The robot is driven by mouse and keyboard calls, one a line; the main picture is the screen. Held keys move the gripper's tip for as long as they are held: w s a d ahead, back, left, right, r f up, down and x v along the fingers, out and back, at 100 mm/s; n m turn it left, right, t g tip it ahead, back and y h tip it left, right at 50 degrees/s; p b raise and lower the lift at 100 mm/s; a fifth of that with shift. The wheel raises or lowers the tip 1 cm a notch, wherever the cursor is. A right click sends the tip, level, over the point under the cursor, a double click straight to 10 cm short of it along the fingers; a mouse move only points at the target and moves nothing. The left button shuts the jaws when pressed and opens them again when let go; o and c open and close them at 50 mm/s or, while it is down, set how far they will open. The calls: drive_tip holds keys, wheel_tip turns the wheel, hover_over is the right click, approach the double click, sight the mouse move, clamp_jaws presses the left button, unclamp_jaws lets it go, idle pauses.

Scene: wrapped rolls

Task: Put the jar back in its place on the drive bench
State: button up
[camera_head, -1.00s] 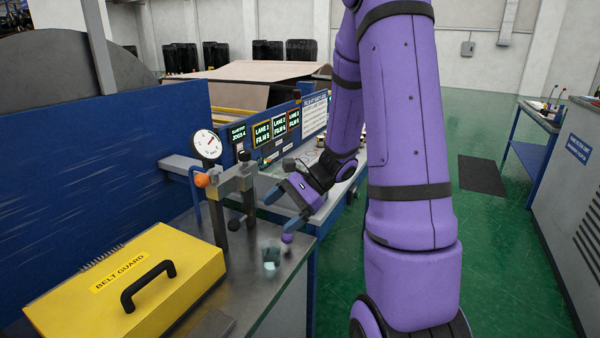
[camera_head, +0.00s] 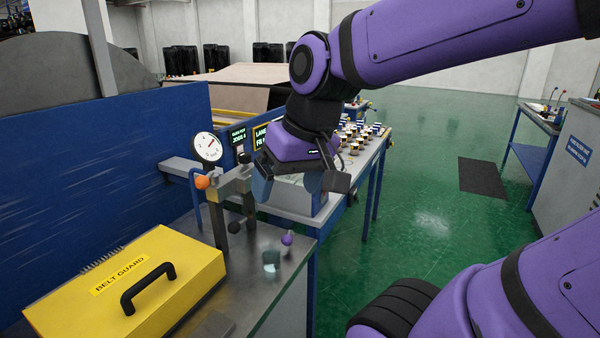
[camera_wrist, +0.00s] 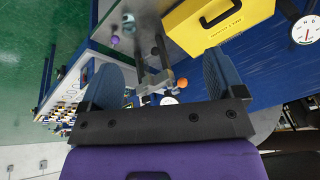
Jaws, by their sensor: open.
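A small clear, bluish jar (camera_head: 271,261) stands on the steel bench top (camera_head: 255,288), near its right edge. The wrist view also shows the jar (camera_wrist: 128,22), towards the top left. My gripper (camera_head: 288,192) is open and empty, above and beyond the jar, apart from it. Its fingers point down in the head view. In the wrist view the two blue fingers (camera_wrist: 163,62) stand wide apart with nothing held between them. A purple ball knob (camera_head: 287,239) sits just right of the jar. No marked place for the jar can be made out.
A yellow belt guard (camera_head: 130,285) with a black handle covers the bench's left. A dial gauge (camera_head: 207,148) and a clamp post with an orange knob (camera_head: 202,183) stand behind the jar. A farther table holds several small rolls (camera_head: 360,135).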

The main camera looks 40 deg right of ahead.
drive_tip(key=shift+s+d+r+n+t+h, duration=0.1)
drive_tip(key=shift+s+r+n+t+h, duration=0.6)
drive_tip(key=shift+s+r+n, duration=0.4)
drive_tip(key=shift+r, duration=0.1)
idle(0.5)
